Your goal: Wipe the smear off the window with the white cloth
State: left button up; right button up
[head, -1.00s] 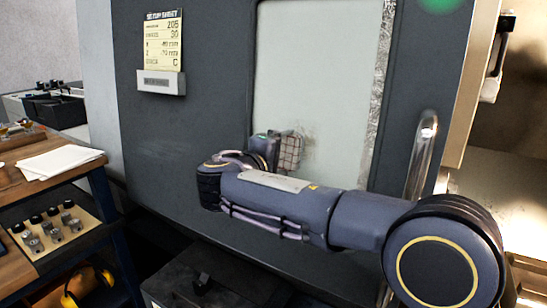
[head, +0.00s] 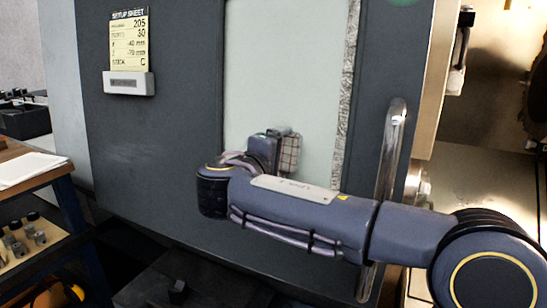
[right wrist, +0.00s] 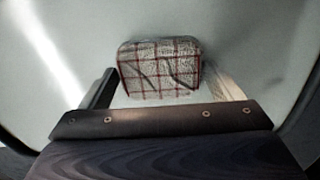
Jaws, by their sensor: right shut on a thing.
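The window (head: 285,60) is a tall pale pane in the dark machine door. My right gripper (head: 273,147) is in front of its lower part, shut on the white cloth (head: 290,153). The cloth is a small folded pad with a dark red check. It is against or very close to the glass; I cannot tell which. In the right wrist view the cloth (right wrist: 160,70) sits between the two fingers (right wrist: 163,88), facing the pane (right wrist: 250,50). I make out no clear smear now; part of the glass is hidden behind the cloth and gripper. My left gripper is not in view.
An upright metal door handle (head: 390,160) stands right of the window, behind my right arm. A setup sheet (head: 128,40) in a holder hangs on the door at left. A workbench (head: 45,178) with papers stands at far left. The machine's open interior (head: 490,190) is at right.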

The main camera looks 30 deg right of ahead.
jog(key=shift+d+r+p, duration=0.15)
jog(key=shift+r+p, duration=0.85)
jog(key=shift+r, duration=0.4)
jog(key=shift+w+a+p, duration=0.55)
jog(key=shift+w+a, duration=0.45)
jog(key=shift+w, duration=0.75)
jog(key=shift+w+a+p, duration=0.55)
jog(key=shift+w+a, duration=0.45)
jog(key=shift+w, duration=0.75)
jog(key=shift+w+a+p, duration=0.55)
jog(key=shift+w+a, duration=0.45)
jog(key=shift+w, duration=0.75)
jog(key=shift+s+a+f, duration=0.1)
jog(key=shift+s+a, duration=0.05)
jog(key=shift+a, duration=0.25)
jog(key=shift+b+v, duration=0.4)
jog(key=shift+v, duration=2.15)
